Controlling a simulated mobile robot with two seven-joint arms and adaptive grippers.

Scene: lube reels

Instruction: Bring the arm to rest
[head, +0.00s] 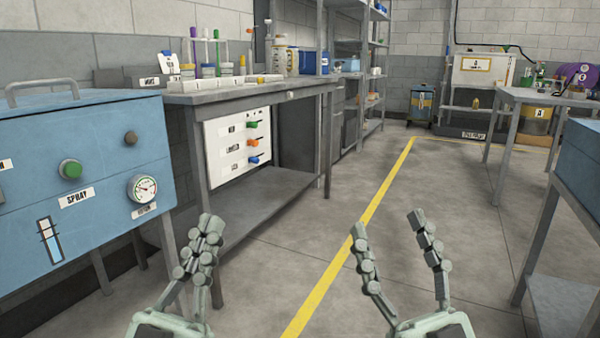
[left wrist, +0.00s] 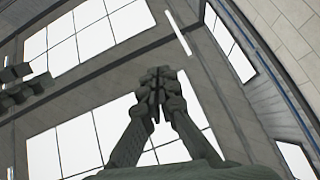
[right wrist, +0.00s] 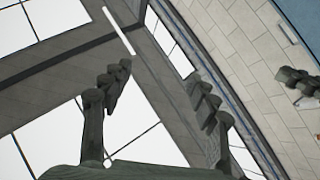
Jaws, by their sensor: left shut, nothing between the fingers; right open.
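My left gripper (head: 208,232) is in the lower left middle of the head view, pointing up, with its fingers together and nothing between them. In the left wrist view its fingertips (left wrist: 158,78) meet against the ceiling and windows. My right gripper (head: 389,222) is in the lower right middle of the head view, also pointing up, with its fingers spread apart and empty. In the right wrist view there is a wide gap between its fingers (right wrist: 160,90). Both grippers are in free air over the floor and touch nothing that I can see.
A blue cabinet (head: 95,165) with a green button and a gauge stands at the left. A grey workbench (head: 262,93) with bottles and tubes is behind it. A blue-sided table (head: 580,165) is at the right edge. Open floor (head: 330,215) with a yellow line (head: 365,208) lies between.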

